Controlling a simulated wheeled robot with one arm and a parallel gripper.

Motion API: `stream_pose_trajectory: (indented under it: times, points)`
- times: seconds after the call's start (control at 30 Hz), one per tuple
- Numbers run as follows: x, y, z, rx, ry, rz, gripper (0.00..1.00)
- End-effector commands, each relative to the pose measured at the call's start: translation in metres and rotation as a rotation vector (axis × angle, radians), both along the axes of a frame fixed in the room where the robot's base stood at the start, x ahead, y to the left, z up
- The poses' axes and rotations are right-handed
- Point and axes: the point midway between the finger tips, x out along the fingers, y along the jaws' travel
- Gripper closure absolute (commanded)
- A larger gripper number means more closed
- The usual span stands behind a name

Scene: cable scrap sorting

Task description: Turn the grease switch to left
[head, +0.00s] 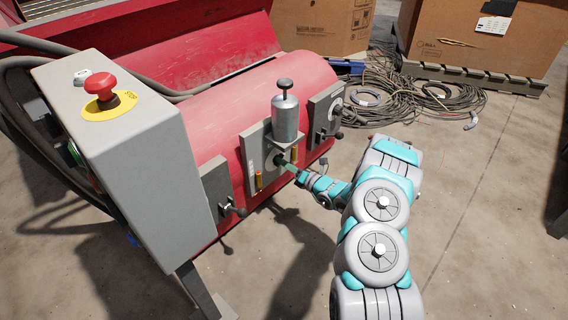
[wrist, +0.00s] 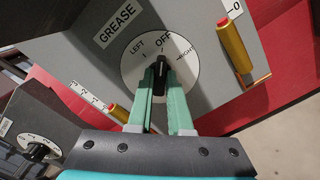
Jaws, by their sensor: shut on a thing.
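The grease switch is a black knob (wrist: 159,74) on a round white dial (wrist: 145,58) marked LEFT, OFF and RIGHT in the wrist view. The knob points up at about OFF. A GREASE label (wrist: 117,25) sits above the dial to the left. My gripper (wrist: 160,84) has its two teal fingers on either side of the knob and is shut on it. In the head view my gripper (head: 287,166) reaches the dial on the grey plate (head: 252,148) below the silver grease canister (head: 286,118). The fingers cover part of the dial.
Yellow level tubes (wrist: 234,45) flank the dial. A second dial (wrist: 39,147) is at the lower left in the wrist view. A grey control box with a red emergency button (head: 100,84) stands left.

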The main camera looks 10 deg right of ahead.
Motion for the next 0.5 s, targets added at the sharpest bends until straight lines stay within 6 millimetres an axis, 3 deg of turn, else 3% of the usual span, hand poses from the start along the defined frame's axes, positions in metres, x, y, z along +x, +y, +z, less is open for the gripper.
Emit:
stream_pose_trajectory:
  times: [0.5]
  points:
    - [0.0004,0.0012,-0.0013,-0.223,-0.167,-0.001,1.0]
